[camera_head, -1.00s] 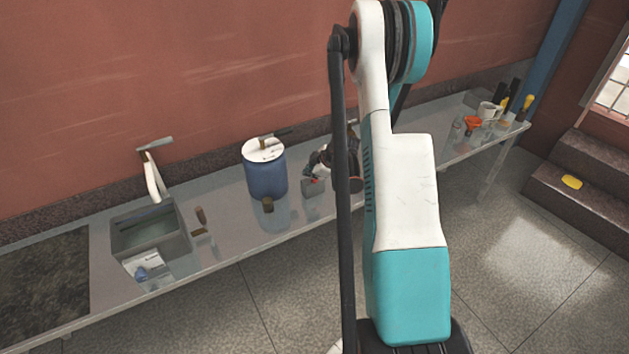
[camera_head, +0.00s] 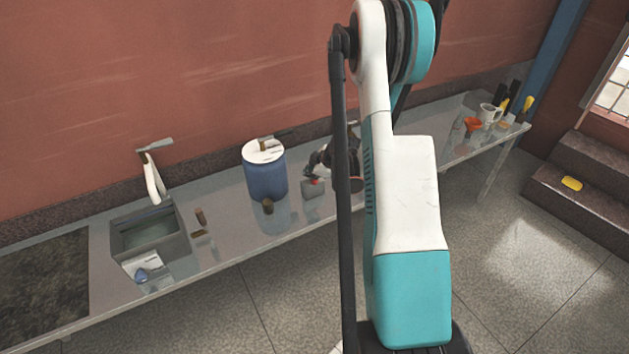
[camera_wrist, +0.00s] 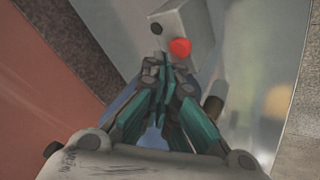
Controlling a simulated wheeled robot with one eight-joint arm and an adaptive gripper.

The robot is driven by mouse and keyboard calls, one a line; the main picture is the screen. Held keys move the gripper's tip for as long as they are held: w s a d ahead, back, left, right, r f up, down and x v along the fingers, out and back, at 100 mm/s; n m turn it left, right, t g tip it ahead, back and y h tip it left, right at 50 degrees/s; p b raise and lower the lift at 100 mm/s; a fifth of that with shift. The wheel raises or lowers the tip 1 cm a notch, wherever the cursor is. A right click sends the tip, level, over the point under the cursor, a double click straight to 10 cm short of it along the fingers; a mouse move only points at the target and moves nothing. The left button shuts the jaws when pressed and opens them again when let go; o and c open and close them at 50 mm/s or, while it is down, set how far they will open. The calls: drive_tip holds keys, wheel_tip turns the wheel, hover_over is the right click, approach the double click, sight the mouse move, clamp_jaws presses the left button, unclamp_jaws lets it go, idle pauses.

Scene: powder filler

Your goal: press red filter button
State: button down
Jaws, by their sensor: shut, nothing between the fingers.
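The red button (camera_wrist: 180,47) is a round red knob on a small grey box (camera_wrist: 187,20) at the top of the wrist view. In the head view, the grey box (camera_head: 312,189) stands on the table to the right of the blue drum, with the red button (camera_head: 314,181) on top. My gripper (camera_wrist: 163,64) is shut and empty, its teal fingers together. In the wrist view its tips appear just below and left of the button; I cannot tell whether they touch. In the head view the gripper (camera_head: 317,165) is by the box, partly hidden behind my arm.
A blue drum (camera_head: 266,178) with a white lid stands left of the box, a small brown cylinder (camera_head: 267,206) in front of it. A sink (camera_head: 150,235) with a tap is further left. A mug (camera_head: 490,114) and an orange funnel (camera_head: 473,124) stand at the far right.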

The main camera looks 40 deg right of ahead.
sight(312, 181)
drive_tip(key=shift+r, duration=0.15)
drive_tip(key=shift+r+p, duration=1.45)
drive_tip(key=shift+r, duration=1.5)
